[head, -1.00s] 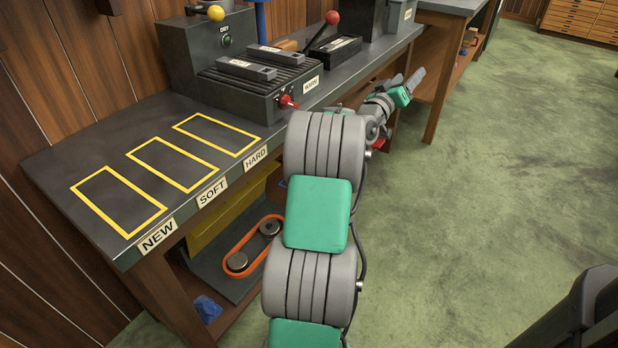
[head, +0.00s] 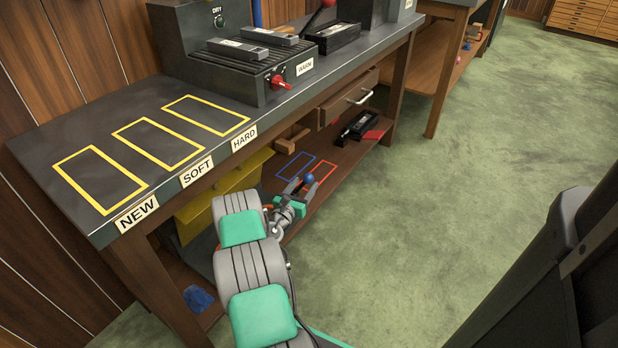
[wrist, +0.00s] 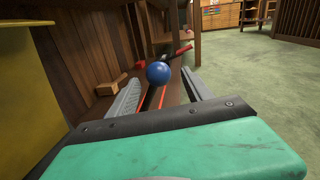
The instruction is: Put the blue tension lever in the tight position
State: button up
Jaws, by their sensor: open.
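The blue ball knob of the tension lever (head: 309,180) shows in the head view at the lower shelf level of the workbench. In the wrist view the knob (wrist: 158,73) is ahead of my gripper, near the fingertips and between their lines. My gripper (head: 303,187) is open, with a finger on either side in the wrist view (wrist: 163,85). I cannot tell whether a finger touches the knob. The lever's shaft and base are hidden. The orange belt (head: 275,243) is mostly covered by my arm.
The bench top (head: 100,125) overhangs the shelf. A yellow panel (head: 215,202) stands left of my arm. A wooden block (head: 293,139), red outline (head: 321,176), blue outline (head: 296,165) and black box (head: 358,125) are on the shelf. A drawer (head: 350,98) hangs above. Green floor at right is clear.

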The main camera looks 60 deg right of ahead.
aim_at(311, 176)
jog(key=d+b, duration=0.2)
jog(key=d, duration=0.4)
jog(key=shift+w+f, duration=0.1)
jog(key=shift+d, duration=0.6)
jog(key=shift+c, duration=0.6)
grip_shut()
